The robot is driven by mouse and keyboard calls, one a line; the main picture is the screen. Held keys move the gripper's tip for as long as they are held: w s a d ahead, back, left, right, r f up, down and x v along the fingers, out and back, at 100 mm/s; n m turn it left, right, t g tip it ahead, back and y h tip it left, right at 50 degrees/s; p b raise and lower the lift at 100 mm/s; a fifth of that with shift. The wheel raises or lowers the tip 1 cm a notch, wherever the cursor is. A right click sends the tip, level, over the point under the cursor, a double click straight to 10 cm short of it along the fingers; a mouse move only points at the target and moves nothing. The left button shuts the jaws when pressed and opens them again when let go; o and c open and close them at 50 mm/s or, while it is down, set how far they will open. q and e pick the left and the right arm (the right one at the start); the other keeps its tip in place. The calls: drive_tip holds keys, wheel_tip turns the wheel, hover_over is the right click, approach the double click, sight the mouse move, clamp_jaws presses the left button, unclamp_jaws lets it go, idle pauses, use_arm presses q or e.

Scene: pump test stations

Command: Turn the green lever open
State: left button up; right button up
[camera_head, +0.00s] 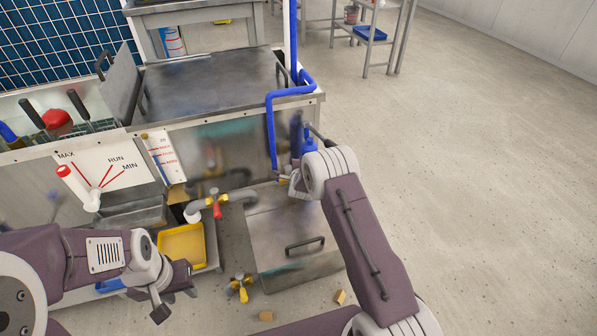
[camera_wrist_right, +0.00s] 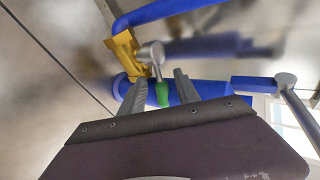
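The green lever (camera_wrist_right: 162,93) shows in the right wrist view, with a grey metal stem (camera_wrist_right: 153,56) beside a brass valve body (camera_wrist_right: 124,48) on blue pipework. My right gripper (camera_wrist_right: 159,88) is open, with one finger on each side of the lever's green grip and visible gaps. In the head view, my right wrist covers the lever, beside the blue pipe (camera_head: 271,130) at the bench's right end. My left gripper (camera_head: 177,298) is at the lower left of the head view, empty, its fingers apart.
A red-tipped white lever (camera_head: 78,185) stands before a MAX/RUN/MIN plate at left. Below the bench are a red-handled valve (camera_head: 216,208), a yellow tray (camera_head: 183,247) and a grey lidded box (camera_head: 290,235). A yellow-handled valve (camera_head: 241,287) is low in front. Floor at right is clear.

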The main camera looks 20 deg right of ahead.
clamp_jaws()
idle(1.2)
